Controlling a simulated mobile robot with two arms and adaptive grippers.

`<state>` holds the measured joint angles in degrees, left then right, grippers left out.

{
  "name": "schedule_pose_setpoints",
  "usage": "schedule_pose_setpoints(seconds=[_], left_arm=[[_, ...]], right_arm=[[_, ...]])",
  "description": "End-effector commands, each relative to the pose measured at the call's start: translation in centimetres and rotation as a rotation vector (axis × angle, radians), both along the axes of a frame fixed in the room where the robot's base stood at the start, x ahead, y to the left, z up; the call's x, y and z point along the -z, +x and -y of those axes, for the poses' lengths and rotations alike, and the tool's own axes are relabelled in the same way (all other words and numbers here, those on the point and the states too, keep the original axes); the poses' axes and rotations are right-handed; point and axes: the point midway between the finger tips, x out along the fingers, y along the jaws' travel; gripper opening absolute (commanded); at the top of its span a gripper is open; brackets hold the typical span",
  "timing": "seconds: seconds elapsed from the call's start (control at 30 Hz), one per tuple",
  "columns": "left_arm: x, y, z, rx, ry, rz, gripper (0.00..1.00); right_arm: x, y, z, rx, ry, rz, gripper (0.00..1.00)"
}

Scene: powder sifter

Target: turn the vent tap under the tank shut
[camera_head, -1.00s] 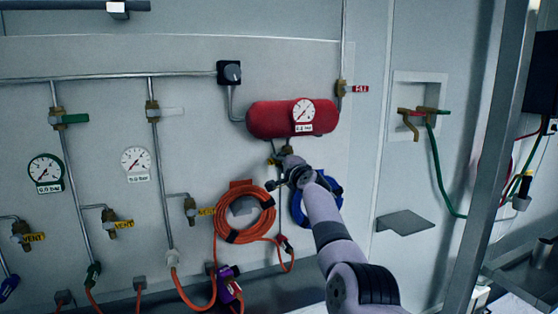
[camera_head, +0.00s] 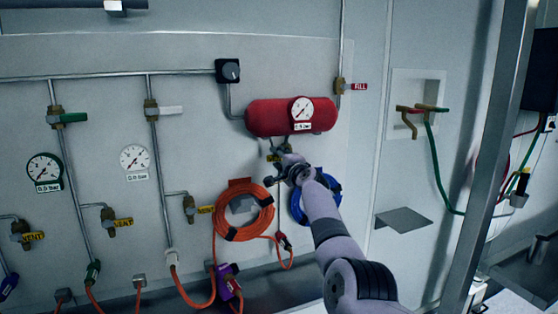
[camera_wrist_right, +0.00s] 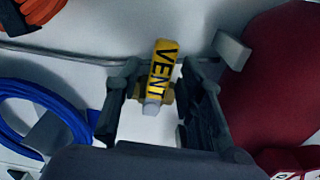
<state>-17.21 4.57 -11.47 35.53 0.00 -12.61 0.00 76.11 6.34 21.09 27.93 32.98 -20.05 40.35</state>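The red tank (camera_head: 320,118) with a round gauge is on the wall in the head view, and its red side fills the right of the wrist view (camera_wrist_right: 275,75). The vent tap (camera_head: 275,157) under it shows as a small yellow patch, partly hidden by my gripper. In the wrist view its yellow VENT lever (camera_wrist_right: 162,70) points up the picture from a brass body. My right gripper (camera_head: 276,173) is just below the tank at the tap. In the wrist view its fingers (camera_wrist_right: 160,98) are apart, one on each side of the tap; contact is unclear. My left gripper is out of view.
A coiled orange hose (camera_head: 243,230) hangs left of my right gripper, and a blue coil (camera_head: 320,200) hangs behind my right arm. A FILL tap (camera_head: 341,87) is right of the tank. Other VENT taps (camera_head: 190,207) are on the wall to the left.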

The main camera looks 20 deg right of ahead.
Motion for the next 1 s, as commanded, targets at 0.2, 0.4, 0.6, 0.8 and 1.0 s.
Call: schedule_pose_setpoints(seconds=[0.2,0.4,0.6,0.8,1.0], left_arm=[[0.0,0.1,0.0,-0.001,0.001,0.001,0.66],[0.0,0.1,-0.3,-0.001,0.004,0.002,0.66],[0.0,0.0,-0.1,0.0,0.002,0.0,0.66],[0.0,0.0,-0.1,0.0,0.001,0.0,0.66],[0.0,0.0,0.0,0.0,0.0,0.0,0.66]], right_arm=[[0.0,0.0,0.0,0.0,-0.002,0.0,0.38],[0.1,-0.2,0.0,0.0,-0.004,0.0,0.38],[0.0,-1.1,0.1,-0.003,-0.006,0.003,0.38],[0.1,-2.9,0.0,0.0,-0.005,0.001,0.38],[0.1,-5.1,-0.1,0.0,-0.003,0.001,0.38]])
